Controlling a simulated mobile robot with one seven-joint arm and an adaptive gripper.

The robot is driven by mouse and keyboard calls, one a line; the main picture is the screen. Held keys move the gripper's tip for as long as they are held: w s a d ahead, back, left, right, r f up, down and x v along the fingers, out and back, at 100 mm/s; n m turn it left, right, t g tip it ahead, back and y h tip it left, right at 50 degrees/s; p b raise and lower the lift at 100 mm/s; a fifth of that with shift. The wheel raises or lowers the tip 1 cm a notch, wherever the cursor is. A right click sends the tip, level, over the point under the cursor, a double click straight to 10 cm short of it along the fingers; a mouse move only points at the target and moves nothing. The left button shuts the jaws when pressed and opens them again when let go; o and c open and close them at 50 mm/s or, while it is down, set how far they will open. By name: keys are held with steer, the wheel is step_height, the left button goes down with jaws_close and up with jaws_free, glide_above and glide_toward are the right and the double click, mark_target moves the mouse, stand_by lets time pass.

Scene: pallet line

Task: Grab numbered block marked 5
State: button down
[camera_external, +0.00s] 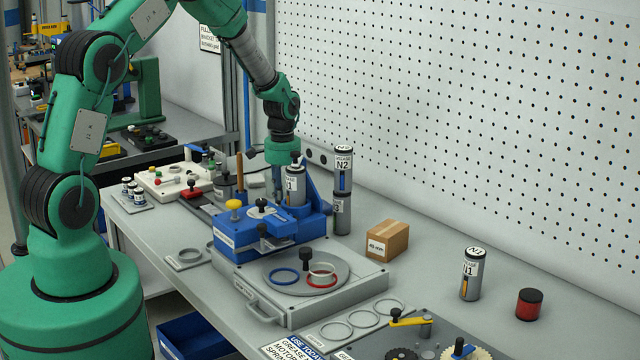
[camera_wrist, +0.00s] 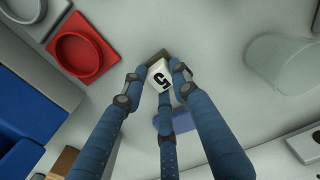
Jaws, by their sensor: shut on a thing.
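The numbered block marked 5 (camera_wrist: 157,73) is a small light block with a black 5 on its face, in the middle of the wrist view. My gripper (camera_wrist: 156,82) has its blue fingers closed around the block, touching it from the sides. A third finger lies below it. Whether the block rests on the surface or is lifted cannot be told. In the external view my gripper (camera_external: 278,182) reaches down behind the blue fixture, and its fingertips and the block are hidden there.
The blue fixture (camera_external: 235,240) and grease cylinders (camera_external: 342,170) stand close to my gripper. A cardboard box (camera_external: 388,239) stands to the right. In the wrist view, a red round-recessed holder (camera_wrist: 83,50) is upper left and a translucent cylinder (camera_wrist: 280,62) is at right.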

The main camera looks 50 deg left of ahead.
steer(key=shift+r, duration=0.6)
steer(key=shift+s+d+r+p, duration=0.1)
steer(key=shift+s+r+p, duration=0.1)
steer(key=shift+r, duration=0.4)
steer(key=shift+s+r+p, duration=0.15)
steer(key=shift+r+p, duration=0.05)
steer(key=shift+r, duration=0.4)
steer(key=s+d, duration=0.1)
steer(key=s, duration=0.4)
steer(key=s+d+r, duration=0.1)
steer(key=s+d, duration=0.1)
steer(key=s, duration=0.2)
steer(key=s+d+p, duration=0.1)
steer(key=s, duration=0.4)
steer(key=shift+s+d+r, duration=0.15)
steer(key=shift+s, duration=0.15)
